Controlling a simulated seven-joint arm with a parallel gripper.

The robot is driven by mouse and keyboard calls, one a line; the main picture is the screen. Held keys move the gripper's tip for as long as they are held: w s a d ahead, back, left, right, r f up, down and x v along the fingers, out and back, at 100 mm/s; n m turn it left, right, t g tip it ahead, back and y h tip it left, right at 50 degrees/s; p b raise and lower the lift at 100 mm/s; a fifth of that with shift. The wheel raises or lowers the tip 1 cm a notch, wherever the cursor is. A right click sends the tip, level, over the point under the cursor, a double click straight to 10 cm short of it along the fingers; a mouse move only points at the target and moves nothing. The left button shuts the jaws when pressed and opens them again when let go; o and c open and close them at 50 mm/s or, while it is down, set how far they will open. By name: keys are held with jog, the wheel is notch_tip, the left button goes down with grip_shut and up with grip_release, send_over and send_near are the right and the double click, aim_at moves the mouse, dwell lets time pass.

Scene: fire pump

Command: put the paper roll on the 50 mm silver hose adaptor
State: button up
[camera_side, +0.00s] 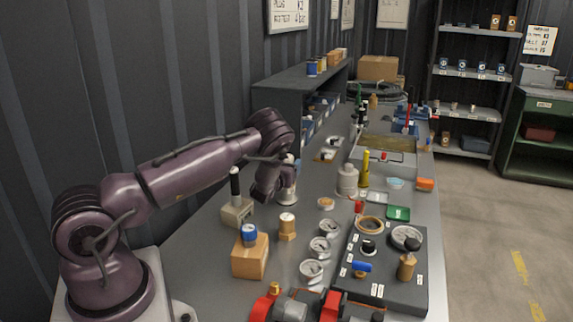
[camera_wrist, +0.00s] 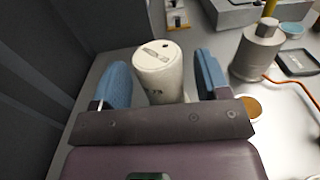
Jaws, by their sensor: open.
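A pale cream cylinder, which looks like the paper roll (camera_wrist: 160,72), stands upright between my fingers in the wrist view. Its top carries dark marks and a small dark spot. My gripper (camera_wrist: 163,62) is open, with one blue finger on each side of the roll and visible gaps. In the side view my gripper (camera_side: 277,188) is low over the bench. A silver piece with a wide base (camera_side: 287,198) shows beside and under it, perhaps the hose adaptor. I cannot tell whether the roll rests on it; my gripper hides part of this spot.
A grey stepped cylinder (camera_side: 347,181) stands to the right, also in the wrist view (camera_wrist: 257,52). A lever-topped block (camera_side: 236,210), brass fitting (camera_side: 287,226), wooden block (camera_side: 250,257) and several gauges stand nearer. A dark panel (camera_side: 385,270) lies at front right.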

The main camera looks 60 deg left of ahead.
jog(key=v, duration=0.6)
jog(key=s+d+r+n+g+y, duration=0.2)
jog(key=s+r+n+g, duration=0.45)
jog(key=r+n, duration=0.3)
jog(key=s+d+r+n+g+y, duration=0.1)
jog(key=s+d+r+n+g, duration=0.1)
jog(key=s+r+n+g, duration=0.5)
jog(key=s+d+r+n+t+h, duration=0.2)
jog(key=d+h, duration=0.3)
jog(key=d, duration=0.4)
jog(key=s+d+r+n+t+h, duration=0.2)
jog(key=d+n+h, duration=0.3)
jog(key=d, duration=0.5)
jog(key=s+d+r+n+t+h, duration=0.2)
jog(key=s+d+r+n+h, duration=0.1)
jog(key=d, duration=0.7)
jog(key=s+h, duration=0.1)
jog(key=h, duration=0.1)
jog(key=shift+s+d+r+h, duration=0.2)
jog(key=shift+s+r+h, duration=0.05)
jog(key=shift+s+h, duration=0.15)
